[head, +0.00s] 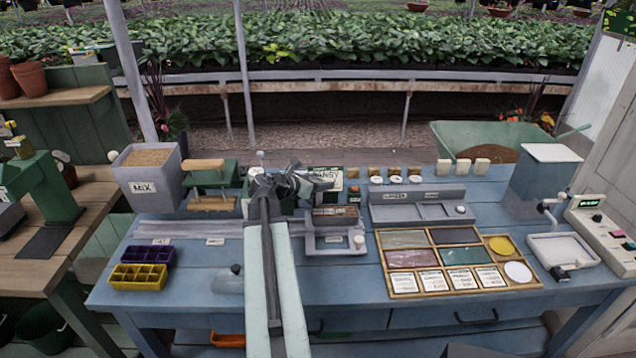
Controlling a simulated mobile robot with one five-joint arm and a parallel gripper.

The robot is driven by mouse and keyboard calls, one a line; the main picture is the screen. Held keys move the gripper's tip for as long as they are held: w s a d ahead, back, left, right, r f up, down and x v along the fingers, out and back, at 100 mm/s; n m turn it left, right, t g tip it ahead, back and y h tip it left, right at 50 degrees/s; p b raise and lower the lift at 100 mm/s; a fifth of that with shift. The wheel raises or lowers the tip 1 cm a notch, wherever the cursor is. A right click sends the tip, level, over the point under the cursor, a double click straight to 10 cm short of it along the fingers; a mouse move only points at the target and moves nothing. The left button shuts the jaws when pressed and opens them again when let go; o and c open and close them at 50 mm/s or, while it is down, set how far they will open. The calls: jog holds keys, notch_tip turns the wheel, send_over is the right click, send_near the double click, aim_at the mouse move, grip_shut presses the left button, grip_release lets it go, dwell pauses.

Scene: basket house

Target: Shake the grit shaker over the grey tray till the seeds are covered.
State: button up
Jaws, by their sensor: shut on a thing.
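My gripper (280,186) is at the end of my arm, above the back middle of the blue bench. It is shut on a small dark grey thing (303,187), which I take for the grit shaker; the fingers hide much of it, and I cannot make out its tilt. A grey tray (325,244) stands just right of my arm, nearer than the gripper, with a brown-filled part at its back and a white knob at its right. I cannot make out seeds or grit in it. No falling grit shows.
A grey MIX bin (148,182) and a green press (213,178) stand at left. Purple (148,250) and yellow (137,277) cell trays lie in front of them. A wooden sectioned tray (402,293) lies right of the grey tray. A white-lidded blue-grey bin (545,180) stands at right.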

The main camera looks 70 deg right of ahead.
dwell(0.3)
jog(key=s+d, duration=0.5)
jog(key=s, duration=0.8)
dwell(5.8)
jog(key=shift+s, duration=0.1)
notch_tip(320, 180, up, 6)
jog(key=p, duration=0.6)
